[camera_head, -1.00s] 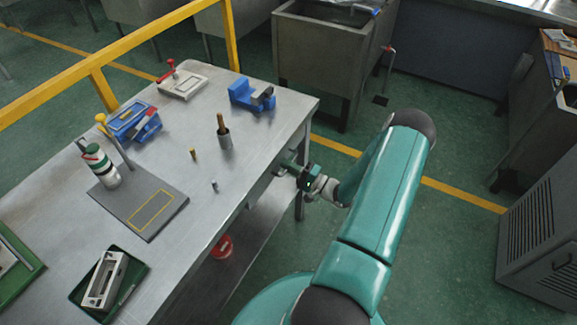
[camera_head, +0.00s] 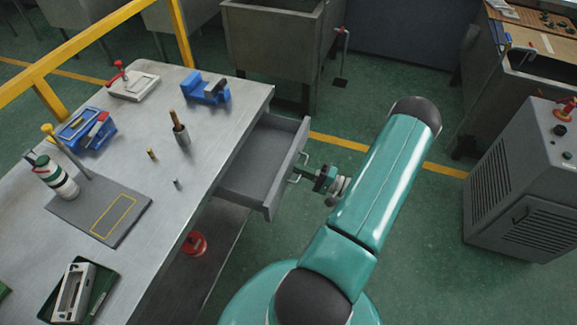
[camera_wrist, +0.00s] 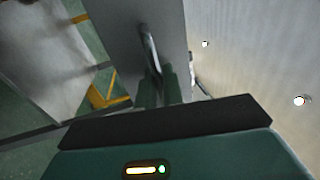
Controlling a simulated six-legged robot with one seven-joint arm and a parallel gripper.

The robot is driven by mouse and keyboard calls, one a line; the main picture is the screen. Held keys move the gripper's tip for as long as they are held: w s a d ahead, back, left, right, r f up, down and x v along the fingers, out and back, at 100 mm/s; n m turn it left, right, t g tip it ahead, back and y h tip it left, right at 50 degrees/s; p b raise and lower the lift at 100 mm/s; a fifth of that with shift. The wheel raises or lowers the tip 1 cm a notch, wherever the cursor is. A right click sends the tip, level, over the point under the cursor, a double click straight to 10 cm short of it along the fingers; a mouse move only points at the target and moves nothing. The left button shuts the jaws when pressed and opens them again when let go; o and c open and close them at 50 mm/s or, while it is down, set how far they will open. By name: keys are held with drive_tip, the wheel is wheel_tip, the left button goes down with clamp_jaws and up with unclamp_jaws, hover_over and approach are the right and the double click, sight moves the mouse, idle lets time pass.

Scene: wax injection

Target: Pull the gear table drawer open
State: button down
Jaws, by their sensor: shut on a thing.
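The gear table (camera_head: 215,120) is a grey metal table on the left in the head view. Its drawer (camera_head: 254,178) stands well out from the table's right side, and its grey interior looks empty. A metal bar handle (camera_head: 296,169) is on the drawer's front. My gripper (camera_head: 308,172) is at this handle, to the right of the drawer front. In the wrist view my gripper's two fingers (camera_wrist: 160,85) are shut on the handle (camera_wrist: 149,48), against the grey drawer front (camera_wrist: 171,25).
A grey cabinet (camera_head: 520,190) stands at right. Green floor (camera_head: 410,215) is clear between cabinet and my arm.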

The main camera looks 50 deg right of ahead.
drive_tip(key=shift+s+d, duration=0.1)
drive_tip(key=shift+s, duration=0.25)
drive_tip(key=c, duration=1.7)
unclamp_jaws()
drive_tip(key=shift+w, duration=0.1)
drive_tip(key=v, duration=1.4)
drive_tip(key=shift+r, duration=0.1)
